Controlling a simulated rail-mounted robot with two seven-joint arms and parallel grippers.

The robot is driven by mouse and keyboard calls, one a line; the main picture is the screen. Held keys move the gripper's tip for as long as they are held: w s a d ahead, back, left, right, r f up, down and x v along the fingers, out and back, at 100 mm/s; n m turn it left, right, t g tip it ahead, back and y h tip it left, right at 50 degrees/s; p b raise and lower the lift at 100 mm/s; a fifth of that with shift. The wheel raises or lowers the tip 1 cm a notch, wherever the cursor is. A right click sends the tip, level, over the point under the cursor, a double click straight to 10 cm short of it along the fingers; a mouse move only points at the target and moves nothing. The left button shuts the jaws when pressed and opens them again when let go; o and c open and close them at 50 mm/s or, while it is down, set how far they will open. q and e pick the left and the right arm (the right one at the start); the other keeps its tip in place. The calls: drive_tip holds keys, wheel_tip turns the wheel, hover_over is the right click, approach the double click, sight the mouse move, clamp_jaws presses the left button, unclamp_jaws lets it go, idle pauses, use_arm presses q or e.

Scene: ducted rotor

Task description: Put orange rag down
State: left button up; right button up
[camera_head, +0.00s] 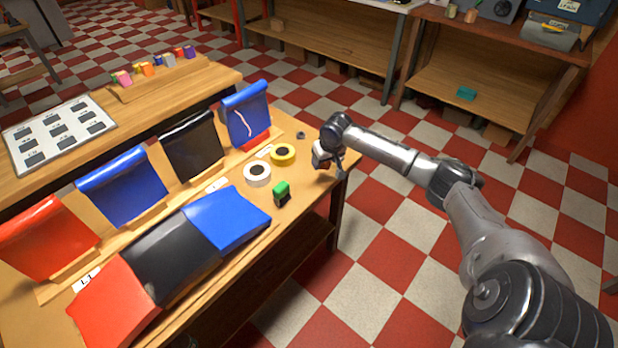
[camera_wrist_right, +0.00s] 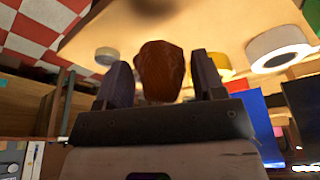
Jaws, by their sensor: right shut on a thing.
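My right gripper (camera_head: 329,164) is over the far right corner of the wooden table (camera_head: 312,188), near the table's edge. In the right wrist view its two dark fingers (camera_wrist_right: 163,83) are shut on a crumpled brownish-orange rag (camera_wrist_right: 163,70), which stands out between them in shadow. I cannot tell whether the rag touches the tabletop. My left gripper is not in view.
A yellow tape roll (camera_head: 283,154), a white tape roll (camera_head: 257,173), a small dark ring (camera_head: 300,135) and a green-topped object (camera_head: 282,193) lie near the gripper. Red, black and blue panels (camera_head: 172,257) cover the table's left. The table corner around the gripper is mostly clear.

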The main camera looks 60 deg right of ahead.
drive_tip(key=b, duration=0.1)
hover_over(308, 178)
drive_tip(key=f, duration=0.3)
drive_tip(key=shift+s+a, duration=0.3)
drive_tip(key=shift+s, duration=0.05)
wheel_tip(308, 178, down, 4)
drive_tip(key=shift+f+b, duration=0.1)
drive_tip(key=shift+b, duration=1)
drive_tip(key=shift+f, duration=0.1)
drive_tip(key=o, duration=0.9)
drive_tip(key=shift+p+v, duration=2.1)
drive_tip(key=shift+v, duration=4.1)
